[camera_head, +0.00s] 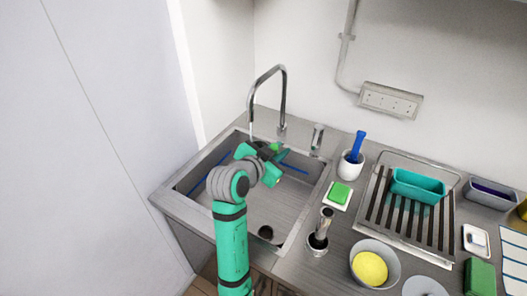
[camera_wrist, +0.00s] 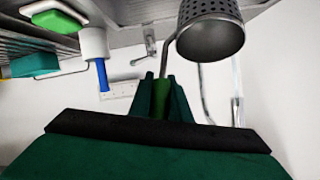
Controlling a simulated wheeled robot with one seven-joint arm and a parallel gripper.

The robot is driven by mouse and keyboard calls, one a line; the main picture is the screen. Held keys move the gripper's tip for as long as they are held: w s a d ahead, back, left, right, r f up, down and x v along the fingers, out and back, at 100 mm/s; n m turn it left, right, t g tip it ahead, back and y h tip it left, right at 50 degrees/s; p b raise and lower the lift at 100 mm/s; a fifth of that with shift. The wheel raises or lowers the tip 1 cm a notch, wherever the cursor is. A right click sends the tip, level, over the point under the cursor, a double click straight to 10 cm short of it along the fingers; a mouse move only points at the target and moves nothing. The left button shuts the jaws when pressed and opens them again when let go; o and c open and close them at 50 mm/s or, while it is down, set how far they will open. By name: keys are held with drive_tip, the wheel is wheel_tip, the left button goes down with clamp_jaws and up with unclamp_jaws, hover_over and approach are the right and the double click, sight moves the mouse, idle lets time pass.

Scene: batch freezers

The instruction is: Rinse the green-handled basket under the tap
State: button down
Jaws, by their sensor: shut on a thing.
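My gripper (camera_head: 264,163) is over the sink basin (camera_head: 283,206) in the head view. In the wrist view its fingers (camera_wrist: 162,92) are shut on the green handle (camera_wrist: 161,98) of a basket. The basket (camera_wrist: 210,32) is a grey perforated metal cup joined to the handle by a bent metal rod. In the head view a bit of green (camera_head: 275,147) shows at the fingers; the cup itself I cannot make out there. The tap (camera_head: 282,88) arches over the basin, its spout end close to the left of my gripper. I cannot tell whether water runs.
Right of the basin are a green sponge (camera_head: 341,193) on a white dish, a white cup (camera_head: 350,168) with a blue-handled tool, a metal holder (camera_head: 318,243) and a bowl (camera_head: 377,248) with a yellow thing. A teal tub (camera_head: 418,186) sits on a slatted rack.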

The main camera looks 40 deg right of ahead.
drive_tip(key=shift+s+a, duration=1.65)
drive_tip(key=shift+s, duration=0.25)
drive_tip(key=s+a+r, duration=0.3)
drive_tip(key=r, duration=0.1)
drive_tip(key=shift+s+a, duration=0.2)
drive_tip(key=shift+s, duration=0.15)
idle(0.4)
idle(0.9)
